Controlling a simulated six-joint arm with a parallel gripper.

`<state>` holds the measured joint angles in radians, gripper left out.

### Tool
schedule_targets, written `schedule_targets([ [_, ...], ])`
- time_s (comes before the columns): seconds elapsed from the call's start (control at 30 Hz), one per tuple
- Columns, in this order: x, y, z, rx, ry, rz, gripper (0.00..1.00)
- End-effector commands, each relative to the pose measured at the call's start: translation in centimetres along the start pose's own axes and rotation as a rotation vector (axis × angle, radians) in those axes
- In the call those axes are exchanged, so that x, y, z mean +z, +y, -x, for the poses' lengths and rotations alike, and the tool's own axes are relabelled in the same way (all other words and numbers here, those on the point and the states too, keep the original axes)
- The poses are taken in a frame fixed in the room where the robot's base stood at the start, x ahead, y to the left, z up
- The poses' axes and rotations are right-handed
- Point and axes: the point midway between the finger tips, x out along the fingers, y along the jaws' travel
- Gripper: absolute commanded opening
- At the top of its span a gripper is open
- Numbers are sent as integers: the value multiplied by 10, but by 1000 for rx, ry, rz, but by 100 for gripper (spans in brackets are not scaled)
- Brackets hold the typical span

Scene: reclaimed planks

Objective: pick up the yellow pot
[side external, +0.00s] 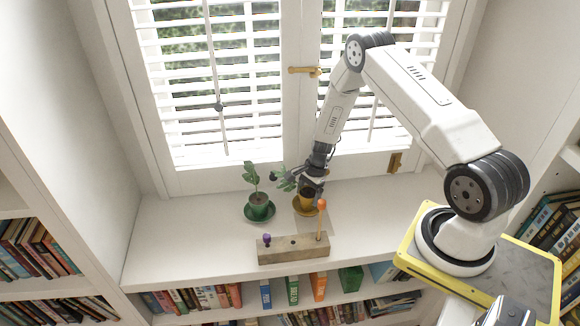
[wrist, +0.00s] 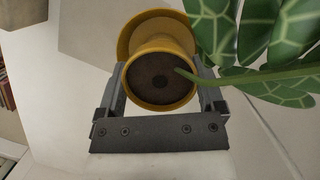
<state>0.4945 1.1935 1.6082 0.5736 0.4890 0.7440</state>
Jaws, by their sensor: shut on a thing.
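The yellow pot (side external: 304,203) stands at its saucer on the white window sill, with a green plant growing from it. In the wrist view the yellow pot (wrist: 160,98) shows its rim and dark soil, and its yellow saucer (wrist: 127,45) lies beyond it. My gripper (side external: 311,186) reaches down from above at the pot. In the wrist view my gripper (wrist: 160,92) has one finger on each side of the pot and is shut on it. Whether the pot is lifted off the saucer I cannot tell.
A green pot (side external: 259,207) with a plant stands on a green saucer to the left. A wooden block (side external: 292,250) with an orange-topped peg and a purple knob lies in front. The window blinds (side external: 215,80) rise behind. The sill (side external: 165,245) is clear at the left.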

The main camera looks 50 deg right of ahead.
Motion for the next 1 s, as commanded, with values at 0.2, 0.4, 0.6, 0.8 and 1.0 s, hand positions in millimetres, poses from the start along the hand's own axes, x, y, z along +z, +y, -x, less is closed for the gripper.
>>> schedule_targets([
  [0.2,2,-1,7,-2,0,1,0],
  [0.4,6,-1,22,-2,0,0,0],
  [0.6,13,10,42,0,-1,-1,0],
  [0.8,21,30,65,-2,-1,-1,0],
  [1.0,31,52,89,-2,-1,0,0],
])
